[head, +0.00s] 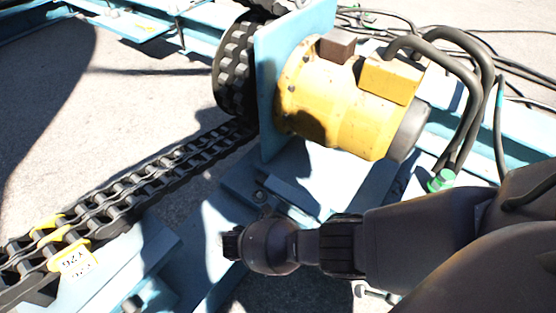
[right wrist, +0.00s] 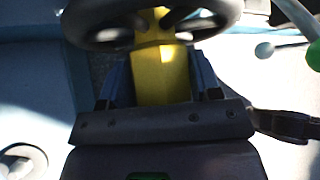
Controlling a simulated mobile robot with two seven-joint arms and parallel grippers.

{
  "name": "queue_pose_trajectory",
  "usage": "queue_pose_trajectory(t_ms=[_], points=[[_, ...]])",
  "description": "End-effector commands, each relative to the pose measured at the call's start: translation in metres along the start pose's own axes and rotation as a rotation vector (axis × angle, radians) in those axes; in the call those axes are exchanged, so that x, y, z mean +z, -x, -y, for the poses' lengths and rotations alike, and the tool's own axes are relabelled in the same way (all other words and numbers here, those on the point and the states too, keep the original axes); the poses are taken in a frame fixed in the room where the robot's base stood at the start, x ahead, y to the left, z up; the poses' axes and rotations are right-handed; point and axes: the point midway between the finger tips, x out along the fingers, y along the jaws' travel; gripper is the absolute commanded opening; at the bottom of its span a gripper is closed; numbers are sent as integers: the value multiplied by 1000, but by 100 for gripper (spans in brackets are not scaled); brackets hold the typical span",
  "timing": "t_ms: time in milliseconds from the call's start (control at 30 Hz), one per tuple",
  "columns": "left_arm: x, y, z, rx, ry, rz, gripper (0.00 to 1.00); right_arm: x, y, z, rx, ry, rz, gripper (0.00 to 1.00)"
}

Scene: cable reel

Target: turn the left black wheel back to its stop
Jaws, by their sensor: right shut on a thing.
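In the right wrist view a black wheel (right wrist: 112,35) with a round rim and spokes fills the top, cut off by the frame edge. A yellow upright piece (right wrist: 160,70) runs down from it. My right gripper (right wrist: 158,88) has one finger on each side of the yellow piece and is shut on it, just below the wheel. Its contact faces are partly hidden. In the head view my right arm comes in from the right, but its fingertips do not show. The hand wheel cannot be made out there. My left gripper is in neither view.
A yellow motor (head: 335,105) on a blue plate (head: 270,80) stands above my arm. A black chain (head: 140,180) runs to the lower left. Thick cables (head: 475,90) bend down at right. A white lever (right wrist: 295,15) and green knob (right wrist: 314,56) lie right of the wheel.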

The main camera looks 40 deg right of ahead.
Motion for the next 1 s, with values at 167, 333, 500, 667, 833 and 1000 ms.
queue_pose_trajectory(t_ms=[167,333,500,667,833,1000], points=[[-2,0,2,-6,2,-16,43,-3,-1,0,-53,54,-2,15],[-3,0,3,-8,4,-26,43,-2,-1,0,-75,76,-1,15],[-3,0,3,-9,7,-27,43,-2,-1,0,-80,81,0,15],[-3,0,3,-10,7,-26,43,-2,-1,0,-80,81,0,15],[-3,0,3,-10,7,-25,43,-2,-1,0,-79,80,0,70],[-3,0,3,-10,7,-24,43,-1,-1,0,-78,79,0,84]])
